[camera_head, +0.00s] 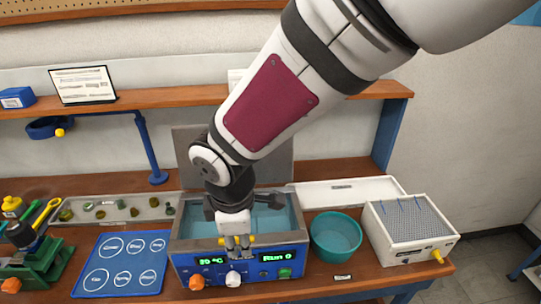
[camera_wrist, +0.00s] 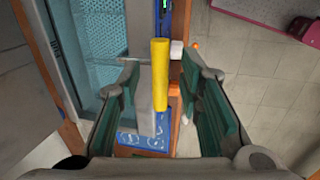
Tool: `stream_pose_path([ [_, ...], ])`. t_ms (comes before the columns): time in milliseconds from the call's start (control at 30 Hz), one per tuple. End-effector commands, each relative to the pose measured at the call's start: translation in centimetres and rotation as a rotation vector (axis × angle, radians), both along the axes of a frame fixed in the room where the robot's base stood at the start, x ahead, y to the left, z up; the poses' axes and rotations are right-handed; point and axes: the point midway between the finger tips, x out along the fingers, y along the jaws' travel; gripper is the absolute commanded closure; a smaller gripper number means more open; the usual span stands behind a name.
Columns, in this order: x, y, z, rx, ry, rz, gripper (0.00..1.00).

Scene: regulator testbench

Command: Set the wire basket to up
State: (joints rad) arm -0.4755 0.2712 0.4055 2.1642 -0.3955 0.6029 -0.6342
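The water bath (camera_head: 178,245) is a blue-fronted box with a green display reading "Run 0" on its right side, and its grey lid (camera_head: 187,148) stands open behind. The wire basket's mesh (camera_wrist: 92,70) shows inside the bath, low in the blue water. My gripper (camera_wrist: 165,92) is open, its two fingers on either side of the handle with gaps. The head view shows it over the front rim (camera_head: 238,243).
A teal bowl (camera_head: 335,237) and a white box with a grid top (camera_head: 410,228) stand right of the bath. A blue mat with circles (camera_head: 122,264) lies left, near a green device (camera_head: 38,266). Knobs (camera_head: 234,279) stick out from the bath's front.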

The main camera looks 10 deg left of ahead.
Motion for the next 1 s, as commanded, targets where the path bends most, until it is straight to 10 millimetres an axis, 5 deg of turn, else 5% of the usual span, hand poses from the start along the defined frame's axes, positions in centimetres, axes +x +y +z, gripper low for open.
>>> stream_pose_path([
  [500,0.3,0.1,-1.7,0.001,-0.001,0.0,0.67],
  [667,0.3,0.1,-1.7,0.001,-0.001,0.0,1.0],
  [1000,0.3,0.1,-0.3,0.002,-0.003,-0.004,1.0],
])
